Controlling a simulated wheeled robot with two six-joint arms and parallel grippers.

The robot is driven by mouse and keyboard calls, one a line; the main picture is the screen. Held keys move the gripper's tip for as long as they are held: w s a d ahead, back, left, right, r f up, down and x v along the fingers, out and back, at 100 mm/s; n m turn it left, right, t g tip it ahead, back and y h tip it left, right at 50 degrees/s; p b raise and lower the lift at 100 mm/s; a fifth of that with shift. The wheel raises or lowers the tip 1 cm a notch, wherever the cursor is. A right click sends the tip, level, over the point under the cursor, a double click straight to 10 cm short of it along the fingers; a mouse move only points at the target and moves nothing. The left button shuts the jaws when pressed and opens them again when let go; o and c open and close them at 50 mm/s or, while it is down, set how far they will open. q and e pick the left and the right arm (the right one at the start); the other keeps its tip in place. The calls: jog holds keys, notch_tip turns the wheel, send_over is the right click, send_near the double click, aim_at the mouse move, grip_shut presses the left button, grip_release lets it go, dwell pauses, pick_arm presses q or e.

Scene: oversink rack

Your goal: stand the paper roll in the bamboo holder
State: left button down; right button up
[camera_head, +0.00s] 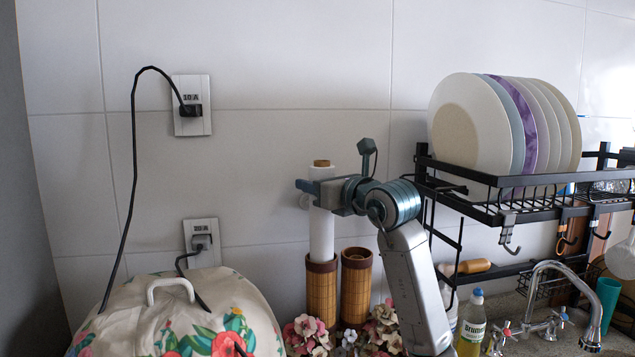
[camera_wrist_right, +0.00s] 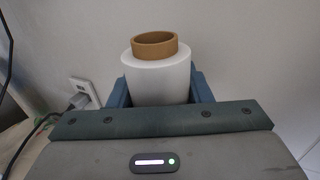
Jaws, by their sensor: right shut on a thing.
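The white paper roll (camera_head: 321,232) with a brown core is upright in the head view. Its lower end meets the top of the left bamboo holder (camera_head: 321,292); the bottom end is hidden, so I cannot tell how deep it sits. A second bamboo holder (camera_head: 356,285) stands just right of it. My right gripper (camera_head: 318,190) is shut on the upper part of the roll. The right wrist view shows the roll (camera_wrist_right: 160,80) between the two blue fingers, its brown core ring (camera_wrist_right: 155,44) on top. My left gripper is not in view.
A black dish rack (camera_head: 520,203) with several plates stands at the right, above a tap (camera_head: 590,300) and a soap bottle (camera_head: 471,325). Flowers (camera_head: 307,335) sit in front of the holders. A flowered cover (camera_head: 190,320) is at the left, below wall sockets.

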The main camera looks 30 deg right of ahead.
jog(key=shift+f+b, duration=1.25)
jog(key=shift+f, duration=0.65)
